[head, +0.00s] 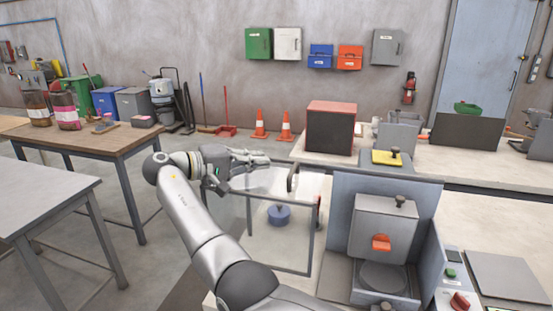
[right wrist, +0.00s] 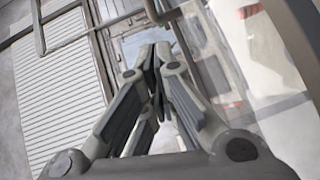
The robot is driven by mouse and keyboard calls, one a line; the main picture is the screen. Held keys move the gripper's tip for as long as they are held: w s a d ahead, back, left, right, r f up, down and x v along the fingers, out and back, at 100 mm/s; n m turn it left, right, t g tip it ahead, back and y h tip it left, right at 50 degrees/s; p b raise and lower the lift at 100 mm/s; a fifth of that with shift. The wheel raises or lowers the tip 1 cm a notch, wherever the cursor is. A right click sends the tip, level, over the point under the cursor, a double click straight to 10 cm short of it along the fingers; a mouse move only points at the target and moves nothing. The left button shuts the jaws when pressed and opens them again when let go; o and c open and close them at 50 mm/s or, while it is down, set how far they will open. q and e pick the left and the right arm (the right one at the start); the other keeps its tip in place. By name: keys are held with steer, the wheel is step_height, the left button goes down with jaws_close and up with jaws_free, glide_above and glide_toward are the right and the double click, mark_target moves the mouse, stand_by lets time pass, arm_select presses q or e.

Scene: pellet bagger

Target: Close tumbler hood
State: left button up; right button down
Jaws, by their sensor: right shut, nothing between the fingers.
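The tumbler hood (head: 296,236) looks like a clear panel in a thin dark frame. It stands out to the left of a grey machine (head: 384,226) in the head view, and I cannot tell its exact angle. My right gripper (head: 262,159) is shut and empty, near the upper left of the hood, pointing right. I cannot tell whether it touches the frame. In the right wrist view the closed fingertips (right wrist: 155,55) lie close to dark frame bars (right wrist: 55,22). My left gripper is not in view.
A blue round object (head: 279,215) shows through the clear panel. A red-edged dark box (head: 331,128) stands on the back bench. A wooden table (head: 88,141) and a grey table (head: 40,192) are at the left. Orange cones (head: 285,127) stand on the floor behind.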

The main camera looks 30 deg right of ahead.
mark_target(276, 180)
steer(key=shift+s+d, duration=0.2)
steer(key=shift+d, duration=0.6)
steer(key=shift+s+d+f+p, duration=0.15)
steer(key=shift+s+d+p, duration=0.05)
steer(key=shift+s+p, duration=0.15)
steer(key=shift+s+d+f+p, duration=0.1)
steer(key=shift+s+d+p, duration=0.25)
steer(key=shift+s, duration=0.15)
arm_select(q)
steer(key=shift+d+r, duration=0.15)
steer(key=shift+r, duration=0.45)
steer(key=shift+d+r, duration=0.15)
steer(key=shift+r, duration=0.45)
arm_select(e)
steer(key=shift+s+d+f, duration=0.2)
steer(key=shift+s+d, duration=0.25)
steer(key=shift+s, duration=0.05)
